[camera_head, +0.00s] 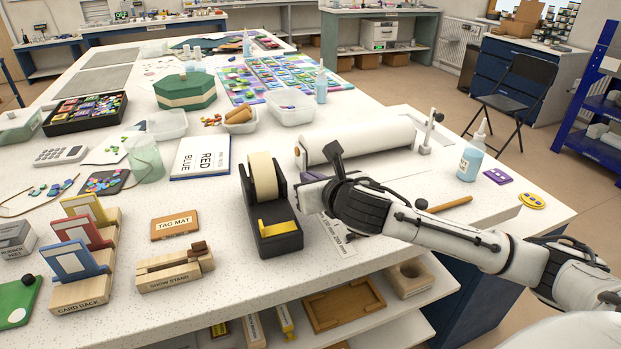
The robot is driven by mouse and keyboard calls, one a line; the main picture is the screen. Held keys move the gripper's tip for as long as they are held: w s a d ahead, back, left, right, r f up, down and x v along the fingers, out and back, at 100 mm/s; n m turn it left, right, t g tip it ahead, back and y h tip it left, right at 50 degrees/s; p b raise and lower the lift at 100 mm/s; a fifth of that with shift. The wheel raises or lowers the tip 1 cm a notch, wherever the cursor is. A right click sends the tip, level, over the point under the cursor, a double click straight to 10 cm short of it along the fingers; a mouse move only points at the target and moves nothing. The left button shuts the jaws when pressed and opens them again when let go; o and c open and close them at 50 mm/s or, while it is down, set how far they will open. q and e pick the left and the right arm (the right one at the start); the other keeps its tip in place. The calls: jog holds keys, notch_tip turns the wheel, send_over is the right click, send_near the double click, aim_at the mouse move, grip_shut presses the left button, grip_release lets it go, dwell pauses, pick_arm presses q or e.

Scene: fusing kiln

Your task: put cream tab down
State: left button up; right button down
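My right gripper (308,196) comes in from the right and is low over the table, just right of the black tape dispenser (277,238). Its fingertips are small and pale here, so I cannot tell whether they are open or shut, or whether they hold anything. I cannot make out a cream tab for certain. The orange-brown tag mat (175,224) lies flat left of the dispenser and looks bare apart from its lettering. The wooden show stand (168,279) is just in front of the mat. My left gripper is not in view.
The card rack (84,292) holds red, blue and yellow framed cards at the left. A white roll (358,140) lies behind my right arm. White tabletop is clear around the tag mat.

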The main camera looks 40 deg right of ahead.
jog(key=shift+f, duration=0.55)
jog(key=c, duration=2)
grip_release()
jog(key=shift+r, duration=0.1)
jog(key=shift+r, duration=0.3)
jog(key=v, duration=1.2)
jog(key=shift+r, duration=0.2)
